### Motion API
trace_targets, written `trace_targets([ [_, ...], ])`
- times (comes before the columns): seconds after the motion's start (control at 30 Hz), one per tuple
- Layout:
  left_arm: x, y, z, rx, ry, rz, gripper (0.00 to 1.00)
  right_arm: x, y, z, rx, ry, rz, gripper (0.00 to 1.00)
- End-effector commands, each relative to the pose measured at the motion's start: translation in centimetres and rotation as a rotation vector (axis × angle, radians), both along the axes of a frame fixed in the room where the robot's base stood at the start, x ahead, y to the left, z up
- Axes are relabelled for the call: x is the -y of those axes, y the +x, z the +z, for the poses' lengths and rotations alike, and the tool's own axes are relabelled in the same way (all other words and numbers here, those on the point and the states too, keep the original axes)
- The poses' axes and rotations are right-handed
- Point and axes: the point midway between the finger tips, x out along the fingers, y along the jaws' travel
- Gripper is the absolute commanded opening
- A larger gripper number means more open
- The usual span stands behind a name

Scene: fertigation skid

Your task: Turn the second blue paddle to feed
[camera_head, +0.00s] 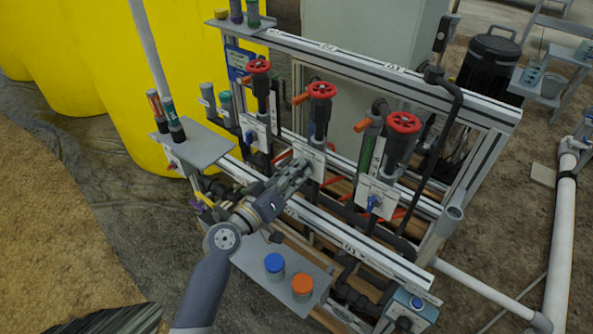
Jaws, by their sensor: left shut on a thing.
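Three white plates with blue paddles stand in a row on the skid's frame. The first blue paddle (249,137) is on the left, and the third blue paddle (374,201) is on the right. My left gripper (300,170) is at the middle white plate (316,162), below the middle red handwheel (321,90). It is shut on the second blue paddle, which its fingers hide, so I cannot tell the paddle's angle. My right gripper is out of view.
Red handwheels (258,66) (403,122) stand above the outer plates. A grey shelf (255,262) with a blue-capped jar (274,266) and an orange-capped jar (302,286) lies below my arm. Yellow tanks (130,90) stand at left, a black bin (491,66) at back right.

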Motion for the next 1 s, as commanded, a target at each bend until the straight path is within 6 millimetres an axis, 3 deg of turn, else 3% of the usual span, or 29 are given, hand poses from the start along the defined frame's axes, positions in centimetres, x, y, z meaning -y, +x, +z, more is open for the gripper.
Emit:
trace_targets([
  [0.33, -0.1, 0.1, 0.0, -0.079, -0.111, 0.001, 0.0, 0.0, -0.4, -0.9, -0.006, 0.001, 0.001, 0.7],
  [0.87, -0.1, 0.1, 0.0, -0.092, -0.131, 0.002, 0.0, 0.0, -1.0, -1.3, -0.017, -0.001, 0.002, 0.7],
  [0.9, -0.1, 0.1, 0.0, -0.092, -0.131, 0.002, 0.18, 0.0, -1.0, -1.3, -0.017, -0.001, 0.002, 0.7],
  [0.97, -0.1, 0.1, 0.0, -0.093, -0.13, 0.001, 0.29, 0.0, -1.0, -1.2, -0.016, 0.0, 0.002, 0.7],
  [1.0, -0.1, 0.1, 0.0, -0.092, -0.13, 0.001, 0.29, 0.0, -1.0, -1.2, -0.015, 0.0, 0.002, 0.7],
])
